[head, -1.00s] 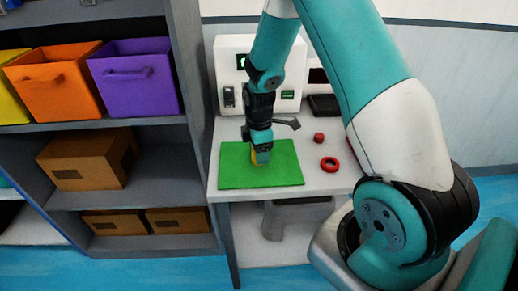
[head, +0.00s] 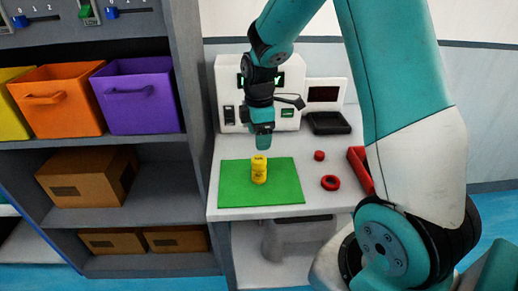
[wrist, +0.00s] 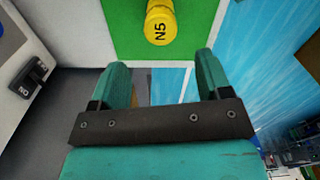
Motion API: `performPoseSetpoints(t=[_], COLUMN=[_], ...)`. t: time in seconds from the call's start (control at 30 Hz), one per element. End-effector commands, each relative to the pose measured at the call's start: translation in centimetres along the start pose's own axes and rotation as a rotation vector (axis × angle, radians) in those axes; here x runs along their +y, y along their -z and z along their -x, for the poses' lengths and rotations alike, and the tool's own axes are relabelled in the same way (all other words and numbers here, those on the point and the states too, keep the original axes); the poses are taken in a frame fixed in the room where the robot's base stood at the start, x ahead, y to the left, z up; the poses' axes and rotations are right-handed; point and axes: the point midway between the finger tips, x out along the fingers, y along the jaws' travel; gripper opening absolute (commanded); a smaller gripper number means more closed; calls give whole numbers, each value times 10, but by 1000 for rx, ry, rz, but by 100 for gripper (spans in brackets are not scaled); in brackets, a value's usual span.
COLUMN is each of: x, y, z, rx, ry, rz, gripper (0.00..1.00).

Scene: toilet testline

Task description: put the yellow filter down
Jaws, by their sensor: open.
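The yellow filter (head: 259,170) stands upright on the green mat (head: 232,188) on the white table. It also shows in the wrist view (wrist: 159,24), with "N5" marked on it, at the top edge of the picture and partly cut off. My gripper (head: 263,143) is above and behind the filter, apart from it. In the wrist view my gripper (wrist: 156,78) has its two teal fingers wide apart with nothing between them.
A white machine (head: 287,113) stands at the table's back. A red ring (head: 330,183), a small red piece (head: 319,155), a red tray (head: 359,168) and a black tray (head: 328,123) lie to the right. A shelf with purple (head: 138,96) and orange (head: 57,103) bins stands left.

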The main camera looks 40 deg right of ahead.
Motion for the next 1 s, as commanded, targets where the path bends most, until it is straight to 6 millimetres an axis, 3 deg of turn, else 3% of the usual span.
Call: performPoseSetpoints(t=[0.07,0.17,0.27,0.4,0.5,0.6,0.73,1.0], x=[-3,-23,-70,-163,-224,-267,-292,-294], y=[4,26,64,107,118,120,119,119], z=[8,28,59,97,112,120,123,123], rx=[6,42,115,220,264,283,287,287], ry=[-3,-9,-2,65,132,189,228,233], rz=[-6,-50,-147,-315,-415,-489,-538,-549], gripper=[71,71,71,71,71,71,71,71])
